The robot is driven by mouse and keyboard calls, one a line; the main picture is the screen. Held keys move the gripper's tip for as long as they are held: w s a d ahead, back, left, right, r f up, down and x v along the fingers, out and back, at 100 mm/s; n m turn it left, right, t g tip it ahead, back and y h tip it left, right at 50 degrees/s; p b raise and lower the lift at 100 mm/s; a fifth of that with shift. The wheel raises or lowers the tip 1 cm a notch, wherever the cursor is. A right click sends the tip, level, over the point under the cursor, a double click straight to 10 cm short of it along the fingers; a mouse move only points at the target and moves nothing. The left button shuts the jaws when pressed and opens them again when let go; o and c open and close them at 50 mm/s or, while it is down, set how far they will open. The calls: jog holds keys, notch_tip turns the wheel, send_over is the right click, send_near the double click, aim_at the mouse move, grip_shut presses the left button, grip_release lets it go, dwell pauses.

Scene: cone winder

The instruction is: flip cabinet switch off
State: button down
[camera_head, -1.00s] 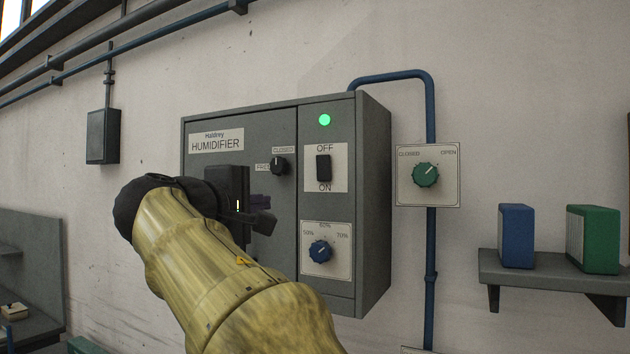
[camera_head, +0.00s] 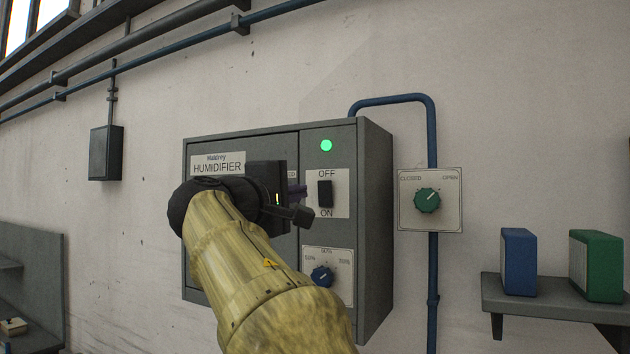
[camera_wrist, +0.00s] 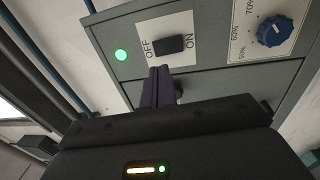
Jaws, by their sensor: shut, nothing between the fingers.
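The grey humidifier cabinet (camera_head: 376,230) hangs on the wall. Its black rocker switch (camera_head: 325,194) sits on a white plate marked OFF above and ON below; it also shows in the wrist view (camera_wrist: 170,45). Which way the rocker is pressed is too small to tell. A green lamp (camera_head: 326,146) glows above the switch, also in the wrist view (camera_wrist: 121,54). My gripper (camera_head: 302,190) is shut and empty, its dark purple fingers just left of the switch. In the wrist view the fingertips (camera_wrist: 159,70) come close below the switch; contact is not clear.
A blue knob (camera_head: 321,276) is below the switch on the same panel. A green CLOSED/OPEN knob (camera_head: 427,200) is on a plate right of the cabinet, on a blue pipe (camera_head: 433,270). A shelf (camera_head: 545,305) with a blue and a green box is at right.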

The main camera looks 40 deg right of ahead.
aim_at(324, 187)
jog(key=p+x, duration=0.3)
jog(key=x, duration=0.4)
jog(key=shift+w+r, duration=0.1)
jog(key=shift+r, duration=0.05)
jog(key=shift+w+d+p, duration=0.2)
jog(key=shift+d+p, duration=0.2)
jog(key=shift+d, duration=0.15)
jog(key=shift+w+a+p, duration=0.1)
jog(key=shift+p, duration=0.25)
jog(key=shift+r+p, duration=0.15)
jog(key=shift+p, duration=0.2)
jog(key=shift+d+y, duration=0.25)
jog(key=shift+y, duration=0.05)
jog(key=shift+a, duration=0.1)
